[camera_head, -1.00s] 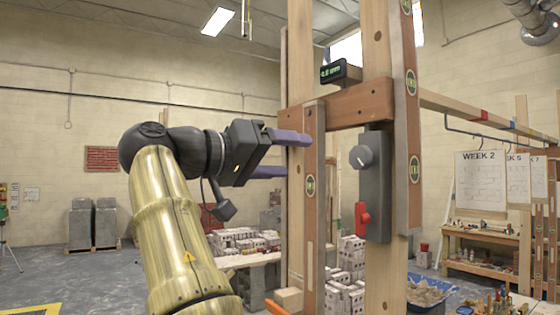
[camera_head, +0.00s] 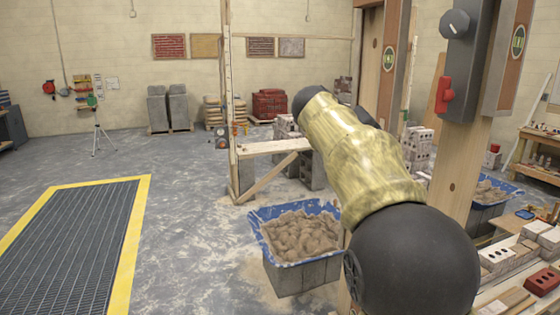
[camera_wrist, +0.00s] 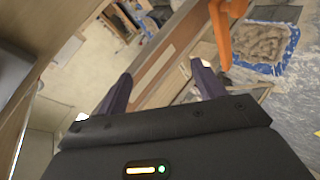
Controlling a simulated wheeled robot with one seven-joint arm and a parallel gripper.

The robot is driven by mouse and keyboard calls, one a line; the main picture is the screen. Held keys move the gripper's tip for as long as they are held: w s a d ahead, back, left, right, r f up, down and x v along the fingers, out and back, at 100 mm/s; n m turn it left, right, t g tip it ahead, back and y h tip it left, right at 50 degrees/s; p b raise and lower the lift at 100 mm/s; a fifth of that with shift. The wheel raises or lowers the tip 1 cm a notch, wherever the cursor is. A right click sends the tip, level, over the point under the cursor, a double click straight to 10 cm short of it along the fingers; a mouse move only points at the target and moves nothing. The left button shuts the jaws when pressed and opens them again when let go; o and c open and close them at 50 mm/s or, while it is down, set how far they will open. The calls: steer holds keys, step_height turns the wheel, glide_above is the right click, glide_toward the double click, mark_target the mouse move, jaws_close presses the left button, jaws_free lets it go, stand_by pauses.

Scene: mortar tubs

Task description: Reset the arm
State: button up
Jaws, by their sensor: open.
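My gripper (camera_wrist: 160,85) shows in the wrist view with its two purple fingers apart and nothing between them. Beyond the fingers are a brown wooden plank and, to the upper right, an orange object. In the head view my gold arm leans up and to the left from the lower right, and my gripper is hidden behind it.
A blue-lined tub of mortar (camera_head: 299,237) stands on the floor left of my arm. A wooden post with a grey box and red switch (camera_head: 445,94) rises close on the right. Bricks (camera_head: 543,281) lie lower right. The floor at left is clear around a yellow-edged grate (camera_head: 75,250).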

step_height(320, 180, down, 12)
steer(key=s+n+g+y, duration=0.1)
steer(key=s+y, duration=0.1)
steer(key=y, duration=0.1)
steer(key=s+a+f+m+g+y, duration=0.1)
steer(key=s+a+f+g+y, duration=0.1)
steer(key=s+f, duration=1)
steer(key=s+a+f+m+g+y, duration=0.2)
steer(key=s+f+y, duration=0.2)
steer(key=s+f, duration=0.8)
steer(key=shift+s+f, duration=0.4)
steer(key=shift+f, duration=0.4)
